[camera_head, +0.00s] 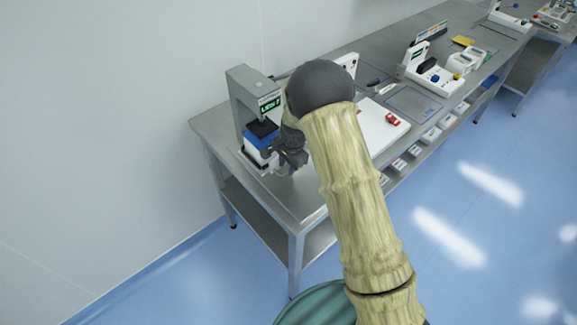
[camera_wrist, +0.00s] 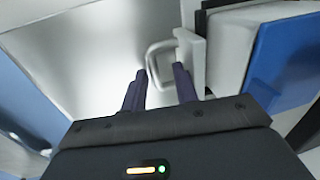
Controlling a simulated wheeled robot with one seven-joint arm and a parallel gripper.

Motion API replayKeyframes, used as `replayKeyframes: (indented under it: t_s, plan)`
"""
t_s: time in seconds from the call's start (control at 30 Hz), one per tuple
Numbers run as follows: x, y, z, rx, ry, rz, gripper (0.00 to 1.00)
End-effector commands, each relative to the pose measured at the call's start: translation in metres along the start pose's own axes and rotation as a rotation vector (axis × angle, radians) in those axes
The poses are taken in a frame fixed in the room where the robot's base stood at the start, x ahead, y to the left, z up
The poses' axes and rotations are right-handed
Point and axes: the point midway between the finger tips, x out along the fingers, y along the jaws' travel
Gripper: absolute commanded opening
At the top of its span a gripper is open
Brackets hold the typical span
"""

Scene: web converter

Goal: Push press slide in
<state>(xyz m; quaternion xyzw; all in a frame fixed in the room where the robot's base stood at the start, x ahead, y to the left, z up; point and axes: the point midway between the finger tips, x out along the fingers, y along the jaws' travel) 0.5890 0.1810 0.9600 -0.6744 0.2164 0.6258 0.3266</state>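The press (camera_head: 245,95) is a grey arched frame with a small lit green display, standing at the left end of the steel bench. Its slide (camera_head: 258,143), a white block with a blue top, sits low under the dark press head. The slide also shows in the wrist view as a blue and white body (camera_wrist: 283,62) at upper right. A white loop handle (camera_wrist: 154,64) juts from its white plate toward the left. My gripper (camera_head: 288,158) is beside the slide. In the wrist view its two dark fingers (camera_wrist: 160,76) are apart, with the handle at their tips. I cannot tell whether they touch it.
The steel bench (camera_head: 303,195) has clear surface in front of the press. A white board (camera_head: 375,138) with a red item (camera_head: 392,118) lies right of my arm. Another white device (camera_head: 430,72) stands further along. A wall is close behind the bench.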

Motion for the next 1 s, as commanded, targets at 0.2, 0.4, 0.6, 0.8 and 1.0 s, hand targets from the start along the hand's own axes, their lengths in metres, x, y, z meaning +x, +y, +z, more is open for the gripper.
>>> replayKeyframes:
  t_s: [0.2,0.4,0.6,0.8,1.0]
  plan:
    - [0.001,0.001,0.001,0.0,-0.002,0.003,0.33]
    - [-0.001,0.002,0.001,0.0,-0.002,0.003,0.33]
    - [-0.019,0.001,0.001,0.0,-0.002,0.002,0.33]
    - [-0.055,0.001,0.001,-0.001,0.0,0.0,0.33]
    - [-0.094,0.001,0.0,-0.001,-0.001,0.0,0.33]
